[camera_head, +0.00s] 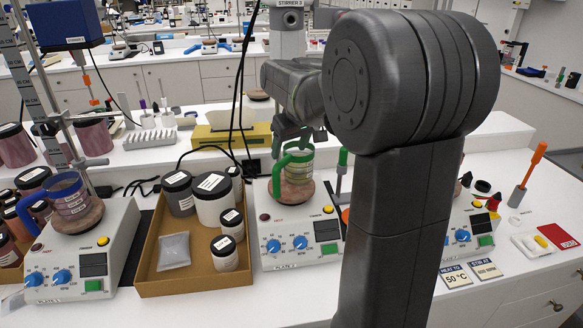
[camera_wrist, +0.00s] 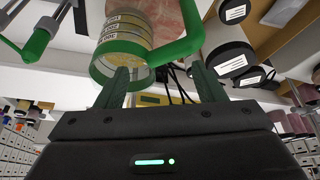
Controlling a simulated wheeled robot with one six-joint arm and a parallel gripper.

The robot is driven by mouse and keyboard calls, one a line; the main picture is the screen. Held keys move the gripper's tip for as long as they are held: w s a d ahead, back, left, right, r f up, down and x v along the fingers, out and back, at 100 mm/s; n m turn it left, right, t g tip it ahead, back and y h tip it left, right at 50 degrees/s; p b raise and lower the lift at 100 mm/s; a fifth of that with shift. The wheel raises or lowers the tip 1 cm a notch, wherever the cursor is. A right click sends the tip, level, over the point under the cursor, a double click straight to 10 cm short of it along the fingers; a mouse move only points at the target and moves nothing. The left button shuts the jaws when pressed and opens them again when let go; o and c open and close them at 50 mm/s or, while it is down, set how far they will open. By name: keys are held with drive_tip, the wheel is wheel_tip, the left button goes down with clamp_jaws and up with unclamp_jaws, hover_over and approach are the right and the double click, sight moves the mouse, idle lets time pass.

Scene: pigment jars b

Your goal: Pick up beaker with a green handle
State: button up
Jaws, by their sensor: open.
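The beaker with a green handle (camera_head: 299,168) is clear with pale label bands and a green rim. It stands upright on the round top of the middle hotplate (camera_head: 305,238), its handle on the left in the head view. My gripper (camera_head: 302,140) is just above the beaker, partly hidden by my arm. In the wrist view, the beaker (camera_wrist: 128,42) and its green handle (camera_wrist: 184,46) lie just beyond my gripper (camera_wrist: 161,72). The fingers are apart, one overlapping the rim, the other beside the handle. I cannot tell whether they touch it.
A blue-handled beaker (camera_head: 72,203) stands on the left hotplate (camera_head: 88,262). A cardboard tray (camera_head: 148,268) with several dark-lidded jars lies between the hotplates. A green-tipped rod (camera_head: 342,158) stands right of the beaker. A yellow box (camera_head: 232,134) is behind. My arm hides much at right.

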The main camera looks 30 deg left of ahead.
sight(286, 156)
drive_tip(key=x, duration=0.2)
drive_tip(key=p+x, duration=0.1)
drive_tip(key=x, duration=0.1)
drive_tip(key=shift+w+a+r, duration=0.1)
drive_tip(key=shift+a+r, duration=0.1)
drive_tip(key=shift+a, duration=0.05)
drive_tip(key=shift+f, duration=0.3)
drive_tip(key=shift+c, duration=0.2)
clamp_jaws()
